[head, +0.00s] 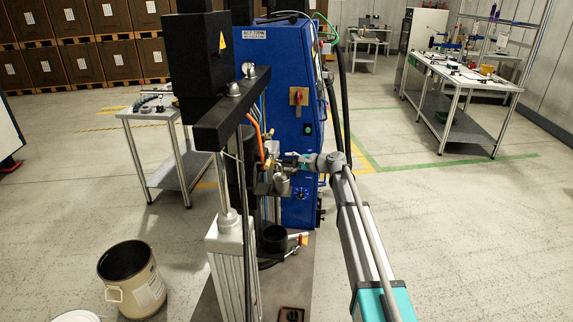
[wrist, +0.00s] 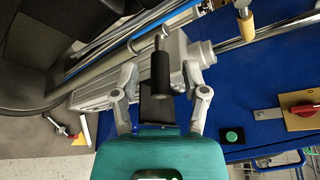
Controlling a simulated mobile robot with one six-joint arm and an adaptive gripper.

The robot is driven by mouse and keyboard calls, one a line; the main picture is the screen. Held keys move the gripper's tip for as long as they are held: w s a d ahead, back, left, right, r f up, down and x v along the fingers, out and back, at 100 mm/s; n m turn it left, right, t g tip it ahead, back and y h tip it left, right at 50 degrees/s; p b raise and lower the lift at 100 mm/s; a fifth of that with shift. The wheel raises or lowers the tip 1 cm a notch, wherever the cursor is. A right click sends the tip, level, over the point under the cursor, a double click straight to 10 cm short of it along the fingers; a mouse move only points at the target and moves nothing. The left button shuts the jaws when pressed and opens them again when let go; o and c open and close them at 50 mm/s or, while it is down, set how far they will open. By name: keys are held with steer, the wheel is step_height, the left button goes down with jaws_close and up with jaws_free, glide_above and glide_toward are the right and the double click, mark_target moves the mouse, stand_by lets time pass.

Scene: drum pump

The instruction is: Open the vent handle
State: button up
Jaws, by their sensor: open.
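A black cylindrical grip on a short metal pin (wrist: 160,70), which looks like the vent handle, shows in the middle of the wrist view. My gripper (wrist: 159,76) is open, with one finger to the left of the grip and one to its right. Clear gaps show on both sides, and neither finger appears to touch it. I cannot tell how deep the grip lies between the fingertips. In the head view my gripper (head: 289,163) is beside the pump's metal fittings, in front of the blue cabinet (head: 279,110). The grip cannot be made out there.
The pump column with its black crossbar (head: 232,108) stands left of my arm. The blue cabinet carries a red-yellow switch (head: 298,97) and a green button (wrist: 231,136). An open drum (head: 132,278) stands at lower left. Workbenches (head: 462,75) stand at right, with open floor between.

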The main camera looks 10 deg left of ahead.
steer(key=shift+w+a, duration=0.1)
steer(key=shift+a, duration=0.15)
jaws_close()
steer(key=shift+a, duration=0.2)
stand_by(0.3)
